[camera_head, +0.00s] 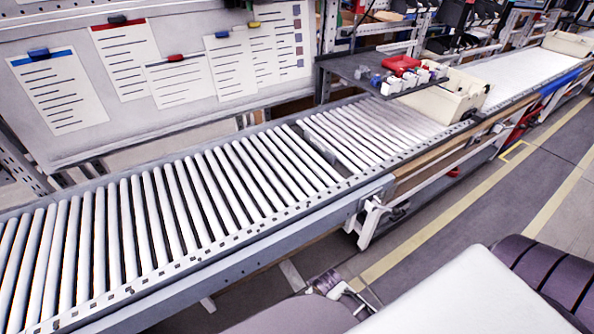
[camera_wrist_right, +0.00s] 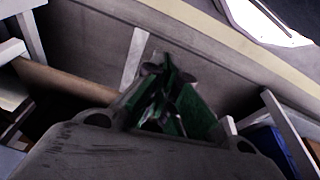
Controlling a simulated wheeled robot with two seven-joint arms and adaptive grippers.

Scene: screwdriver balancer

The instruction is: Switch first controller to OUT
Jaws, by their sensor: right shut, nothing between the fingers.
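I cannot make out a controller or an OUT switch in either view. My right gripper (camera_wrist_right: 167,72) shows in the right wrist view with its dark green fingers brought together and nothing between them. It points down over bare grey floor and touches nothing that I can see. In the head view a small grey mechanism at the lower middle, beside the conveyor's near side, seems to be part of this gripper, but it is too small to read. My left gripper is in neither view.
A roller conveyor (camera_head: 215,190) runs from lower left to upper right. Behind it stands a white board (camera_head: 200,45) with clipped sheets. Floor at right is open.

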